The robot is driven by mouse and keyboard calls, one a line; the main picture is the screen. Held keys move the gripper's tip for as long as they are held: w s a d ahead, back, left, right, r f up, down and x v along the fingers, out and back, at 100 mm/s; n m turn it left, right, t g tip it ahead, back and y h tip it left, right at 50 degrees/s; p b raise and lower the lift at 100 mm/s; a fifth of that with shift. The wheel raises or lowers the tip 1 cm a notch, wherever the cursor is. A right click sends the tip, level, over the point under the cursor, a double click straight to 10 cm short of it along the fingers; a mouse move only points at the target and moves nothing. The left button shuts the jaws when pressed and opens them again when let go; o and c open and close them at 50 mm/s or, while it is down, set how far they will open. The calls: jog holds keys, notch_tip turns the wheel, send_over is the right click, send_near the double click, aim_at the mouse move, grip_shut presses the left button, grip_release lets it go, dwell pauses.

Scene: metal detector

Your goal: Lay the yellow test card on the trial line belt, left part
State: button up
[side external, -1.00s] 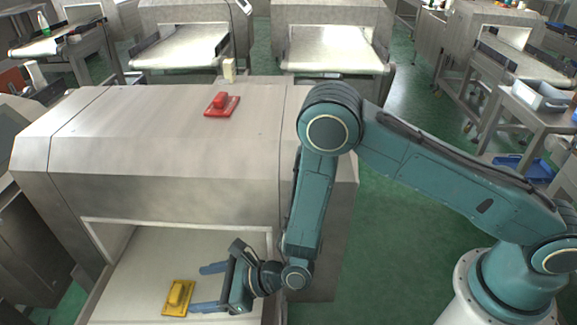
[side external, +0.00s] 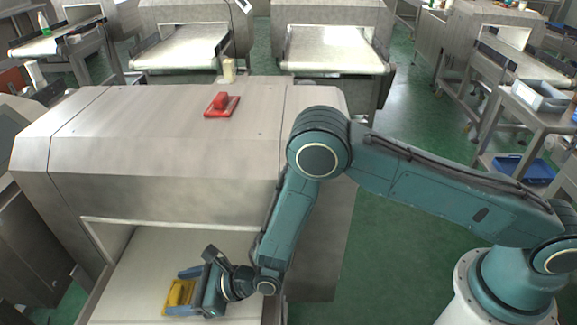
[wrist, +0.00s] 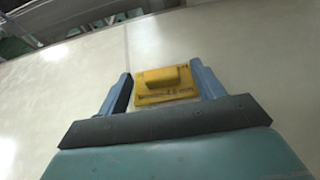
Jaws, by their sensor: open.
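The yellow test card (side external: 179,293), a flat plate with a raised block grip, lies on the pale belt (side external: 140,264) in front of the metal detector opening. In the wrist view the yellow card (wrist: 163,84) sits between the two blue fingers, with printed text on its near edge. My gripper (side external: 181,291) is open, low over the belt, with one finger on each side of the card. In the wrist view a narrow gap shows beside the card at my gripper (wrist: 164,86). Part of the card is hidden by the fingers in the side view.
The housing stands close above the belt opening. The belt around the yellow card is clear.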

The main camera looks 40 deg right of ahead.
aim_at(183, 297)
jog(key=shift+w+a+f, duration=0.15)
jog(key=shift+w+a, duration=0.15)
jog(key=shift+a, duration=0.05)
dwell(0.3)
jog(key=c, duration=1.2)
jog(key=shift+o, duration=0.2)
notch_tip(183, 297, up, 20)
dwell(0.6)
